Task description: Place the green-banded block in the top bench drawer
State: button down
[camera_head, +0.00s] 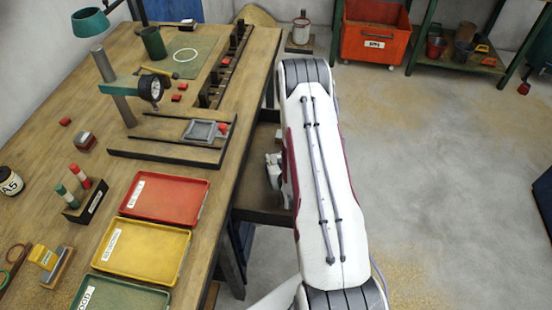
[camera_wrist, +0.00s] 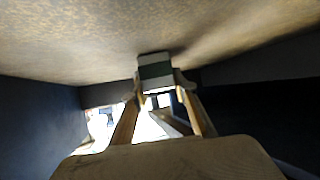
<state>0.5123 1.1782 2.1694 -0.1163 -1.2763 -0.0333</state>
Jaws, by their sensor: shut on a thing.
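In the wrist view the green-banded block (camera_wrist: 154,70), pale grey with a dark green band, sits between the fingertips of my gripper (camera_wrist: 160,88). The gripper is shut on it. A tan, worn surface lies close against the block's far end, with dark walls on both sides; this looks like the inside of the drawer. I cannot tell whether the block touches that surface. In the head view the open bench drawer (camera_head: 262,216) juts from the bench's right side. My arm covers much of it, and the block and fingertips are hidden there.
The bench top holds a red tray (camera_head: 165,199), a yellow tray (camera_head: 142,252) and a green tray (camera_head: 120,295). A dark fixture (camera_head: 170,152) lies behind them near the bench edge. An orange bin (camera_head: 374,40) stands at the back.

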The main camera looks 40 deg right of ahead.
jog(key=c, duration=1.6)
grip_release()
jog(key=shift+f, duration=0.1)
jog(key=shift+r, duration=0.2)
jog(key=shift+v, duration=1.6)
jog(key=shift+r, duration=3.45)
